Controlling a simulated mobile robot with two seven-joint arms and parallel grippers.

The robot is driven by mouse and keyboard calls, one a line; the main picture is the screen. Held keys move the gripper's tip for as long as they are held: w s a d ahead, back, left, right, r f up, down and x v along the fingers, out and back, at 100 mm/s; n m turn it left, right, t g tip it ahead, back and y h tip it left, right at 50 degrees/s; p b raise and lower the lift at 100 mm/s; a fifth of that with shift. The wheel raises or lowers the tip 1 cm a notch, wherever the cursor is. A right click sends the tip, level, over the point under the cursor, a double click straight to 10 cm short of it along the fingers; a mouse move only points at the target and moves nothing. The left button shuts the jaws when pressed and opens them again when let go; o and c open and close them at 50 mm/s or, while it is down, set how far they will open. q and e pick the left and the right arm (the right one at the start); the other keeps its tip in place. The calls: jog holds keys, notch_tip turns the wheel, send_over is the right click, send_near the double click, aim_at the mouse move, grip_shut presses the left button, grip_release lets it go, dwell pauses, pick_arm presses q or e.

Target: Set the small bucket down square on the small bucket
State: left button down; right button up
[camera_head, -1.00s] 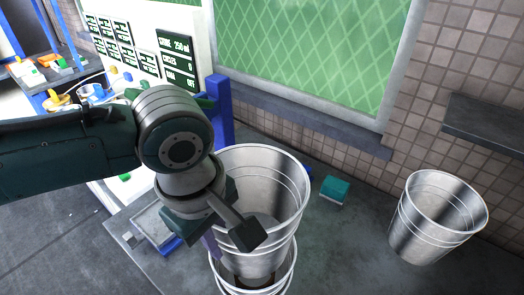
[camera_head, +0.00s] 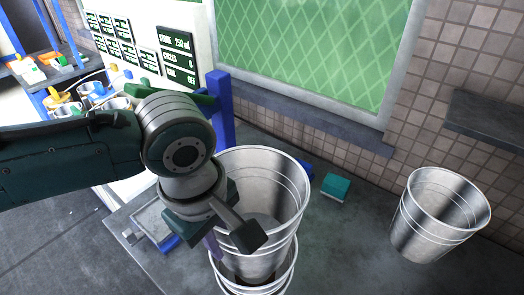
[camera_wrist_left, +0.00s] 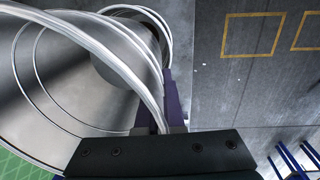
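A shiny metal bucket (camera_head: 278,190) stands open side up at my left gripper (camera_head: 222,240). The gripper is shut on its near-left wall, reaching over the rim. A second metal bucket (camera_head: 284,282) is directly below; only its rim and upper wall show past the upper bucket. The upper bucket's lower end overlaps the lower bucket's mouth; I cannot tell whether they touch. In the left wrist view the held bucket (camera_wrist_left: 75,75) fills the left side, beside the purple gripper fingers (camera_wrist_left: 160,118). The lower bucket's rim (camera_wrist_left: 150,12) shows beyond it. My right gripper is not in view.
Another metal bucket (camera_head: 432,218) stands alone at the right of the grey bench (camera_head: 340,250). A teal block (camera_head: 336,187) lies between the buckets. A blue post (camera_head: 219,110) and a tray (camera_head: 153,222) are on the left. A dark shelf (camera_head: 490,120) juts from the tiled wall.

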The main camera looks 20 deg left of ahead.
pick_arm(q)
jog(key=shift+f+b, duration=2.05)
jog(key=shift+f, duration=1)
jog(key=c, duration=1)
grip_release()
jog(key=shift+o, duration=0.2)
notch_tip(320, 180, up, 10)
jog(key=shift+s+a+p, duration=0.15)
jog(key=shift+s+p, duration=0.25)
